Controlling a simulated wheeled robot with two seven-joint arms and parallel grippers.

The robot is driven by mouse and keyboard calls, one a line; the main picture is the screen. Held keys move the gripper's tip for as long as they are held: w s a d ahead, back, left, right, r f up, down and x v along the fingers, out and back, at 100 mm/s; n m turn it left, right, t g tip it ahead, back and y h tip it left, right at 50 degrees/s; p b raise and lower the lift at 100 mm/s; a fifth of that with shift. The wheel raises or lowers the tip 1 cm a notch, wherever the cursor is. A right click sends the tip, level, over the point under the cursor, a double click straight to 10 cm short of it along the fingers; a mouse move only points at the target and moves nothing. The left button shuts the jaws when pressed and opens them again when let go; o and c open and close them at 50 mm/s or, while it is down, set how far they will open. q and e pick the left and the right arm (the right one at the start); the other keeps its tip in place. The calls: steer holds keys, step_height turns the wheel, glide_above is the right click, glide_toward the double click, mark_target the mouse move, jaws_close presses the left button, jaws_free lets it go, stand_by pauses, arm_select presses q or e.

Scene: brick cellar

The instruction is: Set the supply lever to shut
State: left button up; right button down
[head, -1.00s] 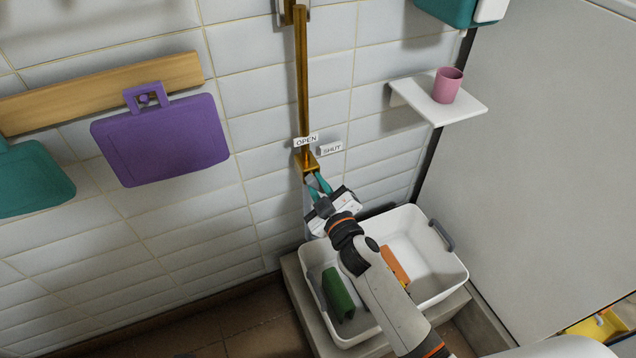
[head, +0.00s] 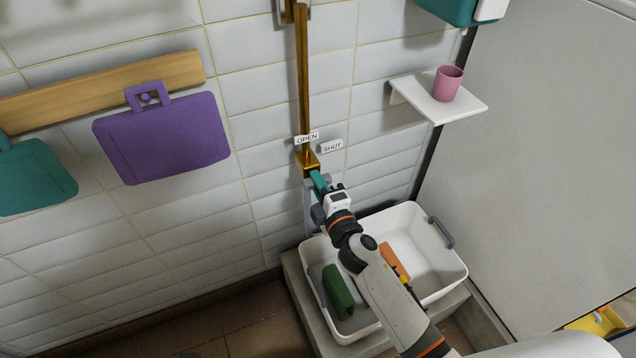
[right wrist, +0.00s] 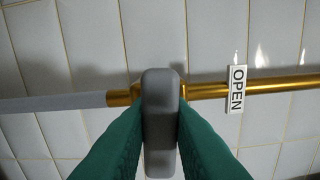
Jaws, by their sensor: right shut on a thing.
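The supply lever shows in the right wrist view as a grey handle (right wrist: 160,100) at a fitting on the brass pipe (right wrist: 250,86). My right gripper (right wrist: 160,135) is shut on it, one green finger on each side. In the head view, this gripper (head: 319,184) is at the lower end of the vertical brass pipe (head: 303,80) and hides the lever. An OPEN label (head: 307,138) is on the pipe above the gripper, with a SHUT label (head: 332,146) to its right. The lever's exact angle cannot be told. My left gripper is not in view.
A white bin (head: 452,274) with a green object (head: 338,290) and an orange one (head: 396,262) stands under my right arm. A shelf (head: 464,110) with a pink cup (head: 447,83) is at right. A purple board (head: 160,138) hangs at left.

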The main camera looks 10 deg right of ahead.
steer(key=shift+f+n, duration=0.1)
steer(key=shift+n, duration=0.5)
steer(key=c, duration=1.3)
jaws_free()
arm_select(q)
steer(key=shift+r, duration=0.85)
arm_select(e)
steer(key=s, duration=0.4)
steer(key=s+d, duration=0.1)
steer(key=s, duration=0.3)
steer(key=s+d, duration=0.1)
steer(key=s, duration=0.3)
steer(key=shift+d, duration=0.15)
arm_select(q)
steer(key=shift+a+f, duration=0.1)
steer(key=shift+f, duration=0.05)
arm_select(e)
steer(key=shift+w, duration=0.1)
